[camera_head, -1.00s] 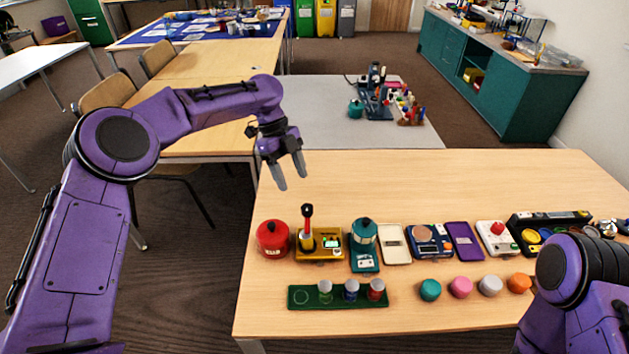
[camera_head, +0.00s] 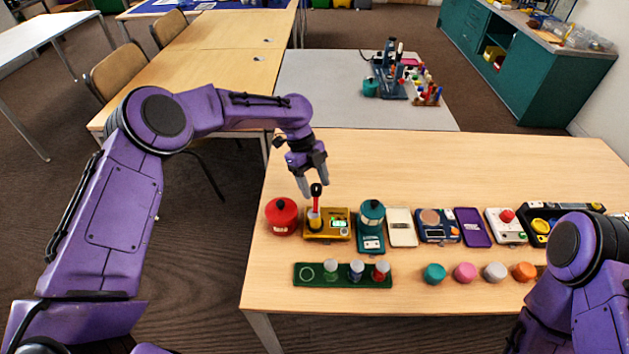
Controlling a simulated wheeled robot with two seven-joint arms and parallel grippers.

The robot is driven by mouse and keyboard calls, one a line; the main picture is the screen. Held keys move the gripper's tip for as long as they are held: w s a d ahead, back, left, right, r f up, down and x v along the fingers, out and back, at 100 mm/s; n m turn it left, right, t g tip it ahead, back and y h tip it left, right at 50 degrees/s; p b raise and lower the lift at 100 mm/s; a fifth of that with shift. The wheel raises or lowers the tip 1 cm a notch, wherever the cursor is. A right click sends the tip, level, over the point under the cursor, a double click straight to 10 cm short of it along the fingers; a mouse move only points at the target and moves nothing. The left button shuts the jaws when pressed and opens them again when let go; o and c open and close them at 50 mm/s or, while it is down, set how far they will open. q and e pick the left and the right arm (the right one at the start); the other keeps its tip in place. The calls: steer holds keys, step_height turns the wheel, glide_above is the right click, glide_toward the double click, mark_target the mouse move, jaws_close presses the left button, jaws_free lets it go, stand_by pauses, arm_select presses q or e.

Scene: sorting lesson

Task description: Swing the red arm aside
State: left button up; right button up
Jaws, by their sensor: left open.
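The red arm (camera_head: 316,201) stands up from a yellow box (camera_head: 341,227) on the wooden table. It has a black knob on top and a dark round base. My left gripper (camera_head: 313,188) is open, fingers pointing down, just above and behind the knob. One fingertip overlaps the knob's edge in the picture; I cannot tell if they touch. My right arm comes in at the lower right; its gripper is out of view.
A red round pot (camera_head: 282,217) stands left of the yellow box and a teal device (camera_head: 371,226) right of it. A green rack (camera_head: 312,281) with small jars lies in front. Several coloured knobs, including a pink one (camera_head: 465,272), line the front right.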

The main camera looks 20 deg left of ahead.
arm_select(q)
steer(key=shift+c, duration=0.5)
steer(key=c, duration=0.9)
steer(key=shift+n, duration=0.4)
steer(key=n+t+p, duration=0.1)
steer(key=n, duration=0.2)
steer(key=shift+s+r+h, duration=0.1)
steer(key=shift+h, duration=0.2)
steer(key=n+t+p, duration=0.2)
steer(key=n, duration=0.3)
steer(key=shift+s, duration=0.15)
steer(key=n+t+p, duration=0.1)
steer(key=n, duration=0.1)
steer(key=n+t+y+p, duration=0.1)
steer(key=n, duration=0.1)
steer(key=shift+s+n, duration=0.1)
steer(key=shift+n, duration=0.3)
steer(key=n+t+y+p, duration=0.1)
steer(key=n+p, duration=0.1)
steer(key=n, duration=0.2)
steer(key=shift+d, duration=0.1)
steer(key=shift+s+f+n+p, duration=0.1)
steer(key=shift+f+n+p, duration=0.1)
steer(key=shift+n+p, duration=0.1)
